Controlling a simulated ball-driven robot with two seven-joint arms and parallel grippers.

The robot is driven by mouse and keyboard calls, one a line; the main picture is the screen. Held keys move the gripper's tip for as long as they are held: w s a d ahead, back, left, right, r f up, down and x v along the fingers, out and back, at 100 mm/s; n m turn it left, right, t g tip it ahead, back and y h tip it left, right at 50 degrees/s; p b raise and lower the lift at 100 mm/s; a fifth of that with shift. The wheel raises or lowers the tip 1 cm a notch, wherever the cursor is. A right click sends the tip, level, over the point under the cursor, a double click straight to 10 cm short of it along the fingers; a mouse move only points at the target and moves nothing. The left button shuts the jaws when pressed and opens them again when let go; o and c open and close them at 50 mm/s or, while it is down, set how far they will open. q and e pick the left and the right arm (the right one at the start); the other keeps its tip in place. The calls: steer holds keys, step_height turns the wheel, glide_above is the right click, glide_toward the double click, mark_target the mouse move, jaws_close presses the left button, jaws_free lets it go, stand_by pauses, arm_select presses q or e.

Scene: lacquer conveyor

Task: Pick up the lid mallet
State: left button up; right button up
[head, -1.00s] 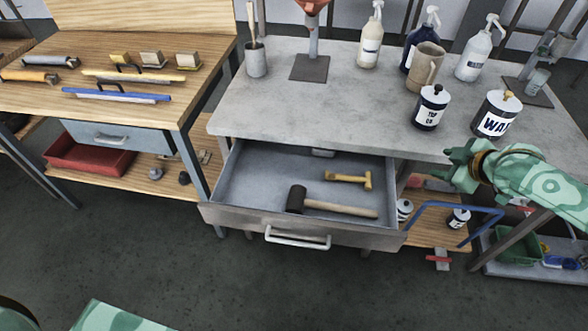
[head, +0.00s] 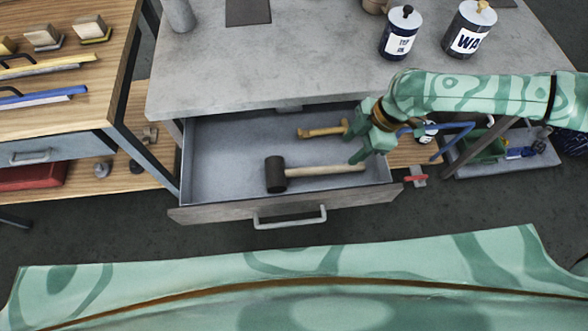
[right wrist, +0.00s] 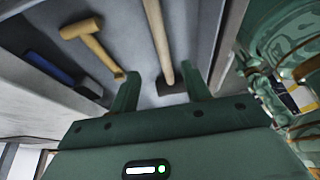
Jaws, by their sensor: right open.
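The lid mallet, with a dark cylindrical head (head: 276,174) and a pale wooden handle, lies in the open drawer (head: 215,155), its head to the left. My right gripper (head: 357,143) is open over the drawer's right part, near the handle's right end. In the right wrist view the mallet's handle (right wrist: 158,38) runs between the two open fingers (right wrist: 161,88) in the picture, with the dark head low between them. Whether the fingers are down at the handle's level I cannot tell. My left gripper is not in view.
A small yellowish wooden tool (head: 320,131) lies behind the mallet in the drawer. The drawer front (head: 285,207) has a metal handle. The grey worktop (head: 280,65) overhangs the drawer's back and carries labelled cans (head: 399,36). A wooden bench (head: 75,100) stands at the left.

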mark_target(329, 168)
steer(key=b+x, duration=0.1)
steer(key=x, duration=0.4)
steer(key=shift+f, duration=0.1)
steer(key=x, duration=0.2)
steer(key=b+x, duration=0.1)
steer(key=x, duration=0.2)
steer(key=shift+s+a+f+b, duration=0.1)
steer(key=shift+s+a+b, duration=0.15)
steer(key=shift+a, duration=0.25)
jaws_close()
